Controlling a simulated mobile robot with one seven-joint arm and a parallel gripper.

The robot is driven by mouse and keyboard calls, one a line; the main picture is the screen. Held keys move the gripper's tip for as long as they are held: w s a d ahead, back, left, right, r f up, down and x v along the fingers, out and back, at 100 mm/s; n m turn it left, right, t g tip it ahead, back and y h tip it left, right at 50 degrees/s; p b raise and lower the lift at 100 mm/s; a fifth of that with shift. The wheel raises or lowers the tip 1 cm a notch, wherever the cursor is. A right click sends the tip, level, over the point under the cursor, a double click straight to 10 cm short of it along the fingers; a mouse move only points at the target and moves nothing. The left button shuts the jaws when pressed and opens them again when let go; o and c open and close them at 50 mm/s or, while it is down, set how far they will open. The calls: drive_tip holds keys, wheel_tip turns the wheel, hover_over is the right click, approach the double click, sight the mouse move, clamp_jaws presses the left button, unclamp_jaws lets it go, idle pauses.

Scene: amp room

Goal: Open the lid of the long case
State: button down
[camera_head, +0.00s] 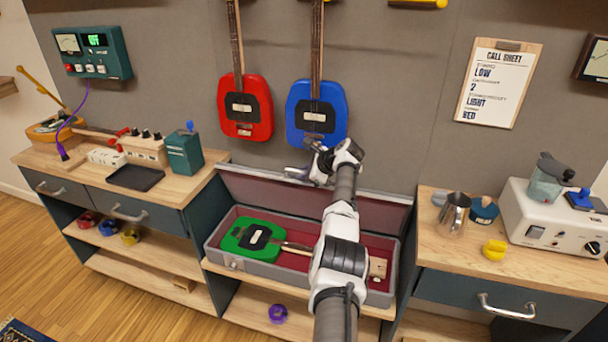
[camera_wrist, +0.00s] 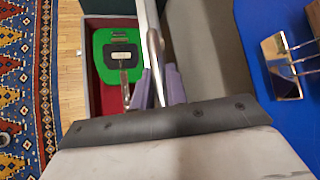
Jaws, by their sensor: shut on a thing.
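The long grey case (camera_head: 236,266) sits on the middle shelf. Its lid (camera_head: 262,194) is raised and stands up along the case's back side, showing a maroon lining. A green guitar (camera_head: 246,240) lies in the case's dark red interior. My gripper (camera_head: 302,172) is at the lid's upper edge, and my arm hides the case's right-middle part. In the wrist view my gripper's fingers (camera_wrist: 160,88) are closed around a thin metal handle (camera_wrist: 155,48) at the lid's edge. The green guitar (camera_wrist: 118,58) shows to their left.
Red (camera_head: 246,108) and blue (camera_head: 330,112) guitars hang on the wall close behind my gripper. Wooden benches stand on both sides; the right one holds a metal jug (camera_head: 454,214) and a white machine (camera_head: 545,215). A purple roll (camera_head: 278,313) is on the shelf below.

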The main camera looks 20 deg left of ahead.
drive_tip(key=shift+w, duration=0.1)
idle(0.3)
drive_tip(key=c, duration=1.4)
unclamp_jaws()
drive_tip(key=b+v, duration=0.2)
drive_tip(key=v, duration=1.2)
drive_tip(key=shift+a, duration=0.1)
